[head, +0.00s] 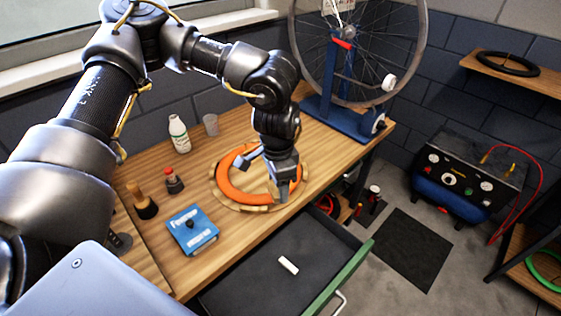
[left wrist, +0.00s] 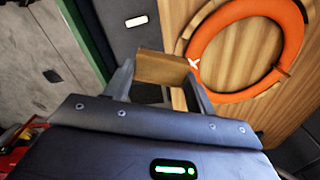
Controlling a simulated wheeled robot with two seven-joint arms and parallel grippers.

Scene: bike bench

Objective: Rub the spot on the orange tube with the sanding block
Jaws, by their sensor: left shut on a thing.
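The orange tube (head: 233,190) lies as a ring on a round wooden piece on the bench; it also shows in the left wrist view (left wrist: 243,96). A small white spot (left wrist: 194,63) shows on the tube's near edge in the left wrist view. My left gripper (head: 284,190) is over the right side of the ring. It is shut on the tan sanding block (left wrist: 162,68), held between its fingers close beside the spot. Whether the block touches the tube I cannot tell. My right gripper is not in view.
An open drawer (head: 240,292) with a white piece (head: 288,265) in it juts out below the bench. A blue box (head: 192,231), a brush (head: 142,203), a small red-capped bottle (head: 173,181), a white bottle (head: 179,135) and a cup (head: 211,124) stand left of the ring. A wheel stand (head: 335,115) is behind.

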